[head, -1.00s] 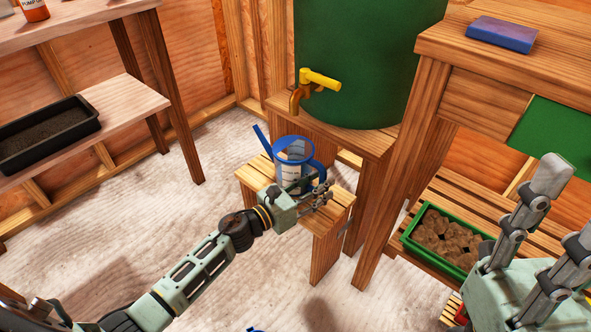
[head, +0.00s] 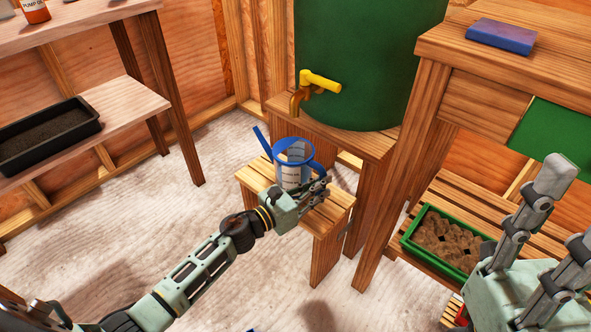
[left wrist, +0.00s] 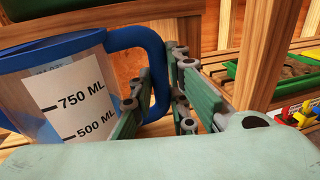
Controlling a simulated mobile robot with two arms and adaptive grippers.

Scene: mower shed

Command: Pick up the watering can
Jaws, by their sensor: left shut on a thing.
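The watering can (head: 291,172) is blue and translucent with a white label, and stands upright on a small slatted wooden stool (head: 258,180) under the yellow tap. Its spout points up to the left. My left gripper (head: 322,186) is at the can's right side, shut on its blue handle. In the left wrist view the can (left wrist: 60,85) fills the left, its label reading 750 ML and 500 ML, and the fingers (left wrist: 165,90) close around the handle. My right gripper (head: 540,215) is at the right edge, its fingers spread apart, empty.
A green barrel (head: 355,60) with a yellow tap (head: 318,82) stands on a wooden stand just behind the can. A bench (head: 440,60) on the right has a green tray (head: 410,240) on its lower shelf. A black tray (head: 45,135) sits on the left shelf.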

